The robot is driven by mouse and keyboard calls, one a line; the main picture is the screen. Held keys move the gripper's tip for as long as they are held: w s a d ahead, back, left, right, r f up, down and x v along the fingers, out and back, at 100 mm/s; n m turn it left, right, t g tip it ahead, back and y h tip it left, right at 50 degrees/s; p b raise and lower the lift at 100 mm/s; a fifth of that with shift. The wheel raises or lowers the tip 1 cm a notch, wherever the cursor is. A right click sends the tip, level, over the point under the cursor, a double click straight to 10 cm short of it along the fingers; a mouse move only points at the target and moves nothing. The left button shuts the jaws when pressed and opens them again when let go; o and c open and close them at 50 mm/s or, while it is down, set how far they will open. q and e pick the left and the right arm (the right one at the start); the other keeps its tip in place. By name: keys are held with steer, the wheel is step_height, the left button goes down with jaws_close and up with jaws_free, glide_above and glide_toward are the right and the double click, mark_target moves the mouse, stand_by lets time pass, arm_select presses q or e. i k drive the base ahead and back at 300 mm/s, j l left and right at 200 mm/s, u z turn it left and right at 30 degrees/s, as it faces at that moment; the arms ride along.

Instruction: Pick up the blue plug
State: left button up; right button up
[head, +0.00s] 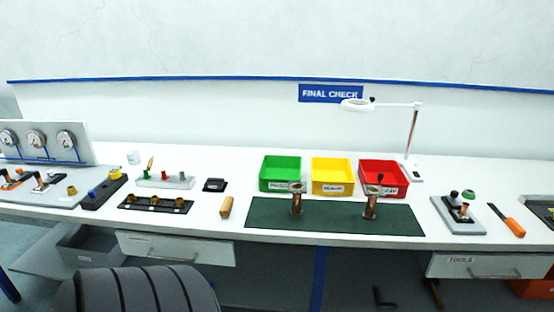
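A small blue piece (92,192), which looks like the blue plug, sits on a long dark block (104,190) at the left of the bench. A yellow piece (115,173) is at the far end of the same block, and a brass-coloured fitting (72,190) is just left of it. The blue piece is small in view, so I cannot tell how deep it sits. Neither of my grippers is in view.
A dark rail with brass fittings (155,204) lies right of the block. Behind it is a pale rack with coloured pieces (165,181). A gauge panel (40,141) stands at left. Green (281,185), yellow (332,188) and red (383,191) bins stand behind a green mat (335,219).

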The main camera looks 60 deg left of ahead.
mark_target(91, 193)
steer(key=u, duration=3)
